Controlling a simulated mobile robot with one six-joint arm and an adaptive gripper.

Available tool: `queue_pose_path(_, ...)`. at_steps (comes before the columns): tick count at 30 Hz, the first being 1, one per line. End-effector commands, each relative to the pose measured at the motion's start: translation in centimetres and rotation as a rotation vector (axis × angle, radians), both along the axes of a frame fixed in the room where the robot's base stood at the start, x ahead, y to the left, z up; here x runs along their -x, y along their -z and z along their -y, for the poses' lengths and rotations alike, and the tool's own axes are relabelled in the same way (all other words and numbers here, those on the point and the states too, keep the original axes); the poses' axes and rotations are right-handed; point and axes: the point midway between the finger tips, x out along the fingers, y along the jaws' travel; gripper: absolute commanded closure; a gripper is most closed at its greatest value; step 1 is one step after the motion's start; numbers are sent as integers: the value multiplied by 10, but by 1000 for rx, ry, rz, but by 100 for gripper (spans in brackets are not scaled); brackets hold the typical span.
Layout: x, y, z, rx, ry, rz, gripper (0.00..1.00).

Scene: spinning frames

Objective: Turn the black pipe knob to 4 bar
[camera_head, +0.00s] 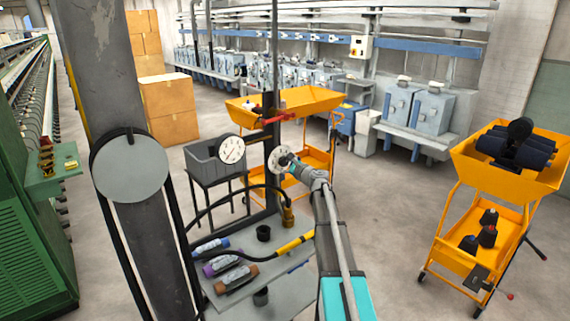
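A round dial plate (277,152), white with dark marks, is mounted on the dark vertical pipe in the middle. My gripper (285,161) is at the front of this plate, its dark end over the plate's right part. The black knob cannot be clearly told apart from the gripper's dark end, so its setting is not readable. A white round pressure gauge (231,149) with a red mark sits left of the plate. Its figures are too small to read. Whether the fingers are open or shut on the knob does not show.
A grey bench (262,289) below my arm holds several coloured cylinders, a black cup (263,233) and a brass fitting (288,216). Black hoses curve near the pipe. An orange trolley (505,225) stands at right, with free floor between it and my arm.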

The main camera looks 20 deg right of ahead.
Motion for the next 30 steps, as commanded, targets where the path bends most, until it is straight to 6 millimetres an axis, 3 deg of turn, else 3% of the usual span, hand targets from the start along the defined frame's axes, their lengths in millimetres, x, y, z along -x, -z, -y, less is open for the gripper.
queue_pose_path(17,5,0,1,0,-1,1,6)
queue_pose_path(23,22,0,5,0,-1,1,6)
queue_pose_path(30,57,0,14,0,0,0,6)
